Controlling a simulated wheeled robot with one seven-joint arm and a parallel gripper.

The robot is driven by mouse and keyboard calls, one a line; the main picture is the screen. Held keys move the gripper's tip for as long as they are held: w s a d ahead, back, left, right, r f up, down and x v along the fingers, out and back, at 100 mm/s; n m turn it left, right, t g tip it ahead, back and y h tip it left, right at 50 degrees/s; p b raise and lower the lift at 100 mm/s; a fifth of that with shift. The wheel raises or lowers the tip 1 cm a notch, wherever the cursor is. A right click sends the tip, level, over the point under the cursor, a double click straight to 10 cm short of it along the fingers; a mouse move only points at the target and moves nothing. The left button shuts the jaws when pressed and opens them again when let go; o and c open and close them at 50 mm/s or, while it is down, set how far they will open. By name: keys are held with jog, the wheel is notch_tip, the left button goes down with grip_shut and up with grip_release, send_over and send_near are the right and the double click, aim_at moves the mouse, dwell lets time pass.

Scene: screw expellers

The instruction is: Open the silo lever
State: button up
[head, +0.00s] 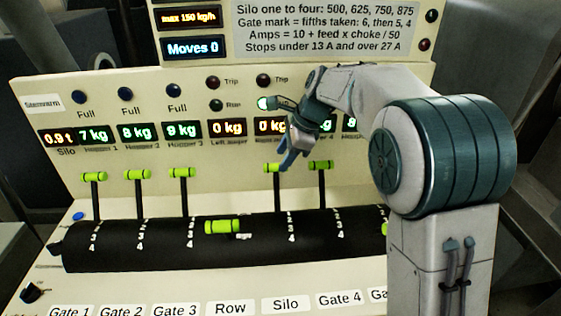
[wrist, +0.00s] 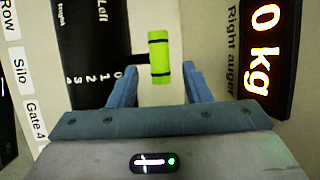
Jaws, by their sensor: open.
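The silo lever (head: 273,168) has a lime-green handle on a thin dark stem and stands raised above the Silo label (head: 281,306). Its handle, with dark bands, also shows in the wrist view (wrist: 159,57). My gripper (head: 285,160) is open with blue fingers beside this handle. In the wrist view the handle appears between the open fingertips (wrist: 161,66), with a gap on each side. I cannot tell whether the fingers reach past the handle in depth.
Gate levers 1 (head: 93,176), 2 (head: 137,174), 3 (head: 180,172) and 4 (head: 320,165) stand raised nearby. The Row lever (head: 224,227) is low. A black slotted drum (head: 150,243) lies below. The display panel (head: 228,128) is behind; my arm hides its right part.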

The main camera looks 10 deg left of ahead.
aim_at(278, 164)
jog(key=shift+x, duration=1.6)
jog(key=shift+d, duration=0.1)
grip_shut()
jog(key=shift+r, duration=0.1)
jog(key=shift+s+d+r+b, duration=0.1)
jog(key=shift+s+r+b, duration=0.05)
jog(key=shift+s+b, duration=0.35)
jog(key=s+d+r+n+t+y+b, duration=0.1)
jog(key=s+d+r+t+y+b, duration=0.1)
jog(key=s+t+b, duration=0.4)
jog(key=s+b, duration=0.5)
jog(key=b, duration=0.3)
jog(key=shift+d+r+n, duration=0.2)
jog(key=shift+d+n, duration=0.1)
jog(key=shift+d, duration=0.1)
